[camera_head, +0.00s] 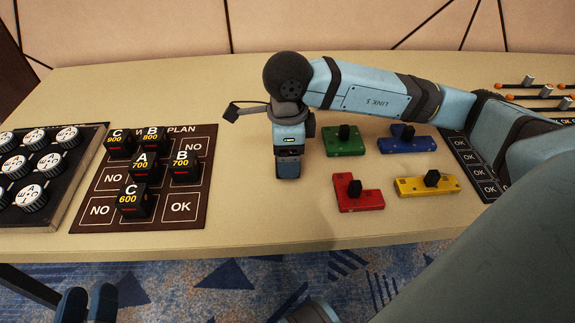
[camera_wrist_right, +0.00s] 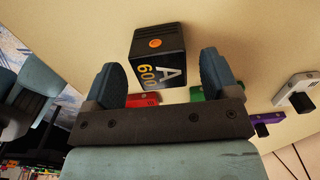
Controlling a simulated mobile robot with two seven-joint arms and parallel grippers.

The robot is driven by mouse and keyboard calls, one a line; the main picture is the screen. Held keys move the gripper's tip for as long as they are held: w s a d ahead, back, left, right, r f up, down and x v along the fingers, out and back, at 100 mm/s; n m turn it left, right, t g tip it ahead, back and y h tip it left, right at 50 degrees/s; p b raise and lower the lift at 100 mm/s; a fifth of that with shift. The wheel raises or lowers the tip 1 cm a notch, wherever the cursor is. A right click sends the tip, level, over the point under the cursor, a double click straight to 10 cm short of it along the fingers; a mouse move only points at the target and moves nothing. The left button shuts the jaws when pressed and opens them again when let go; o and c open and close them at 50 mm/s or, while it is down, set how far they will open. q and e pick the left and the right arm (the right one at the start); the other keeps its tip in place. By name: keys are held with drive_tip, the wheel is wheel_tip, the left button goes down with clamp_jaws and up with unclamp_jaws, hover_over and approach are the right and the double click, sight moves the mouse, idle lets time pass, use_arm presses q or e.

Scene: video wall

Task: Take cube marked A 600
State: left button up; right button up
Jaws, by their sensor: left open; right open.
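The black cube marked A 600 (camera_wrist_right: 157,62), with an orange dot on one face, shows in the right wrist view. It sits between the two blue fingers of my right gripper, with a gap on each side. In the head view my right gripper (camera_head: 288,172) points down over the middle of the table, and the A 600 cube is not visible there. It is open and not closed on the cube. My left gripper (camera_head: 89,303) is open and empty at the bottom left, low in front of the table edge.
A brown plan board (camera_head: 90,190) at left holds several black cubes, including A 700 (camera_head: 143,165) and C 600 (camera_head: 132,199). A dial panel (camera_head: 62,165) stands further left. Green (camera_head: 345,148), blue (camera_head: 404,145), red (camera_head: 360,200) and yellow (camera_head: 412,187) knobbed blocks lie right of my right gripper.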

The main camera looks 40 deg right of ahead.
wheel_tip(320, 180, down, 2)
drive_tip(key=shift+c, duration=0.2)
drive_tip(key=c, duration=1)
drive_tip(key=shift+r, duration=0.1)
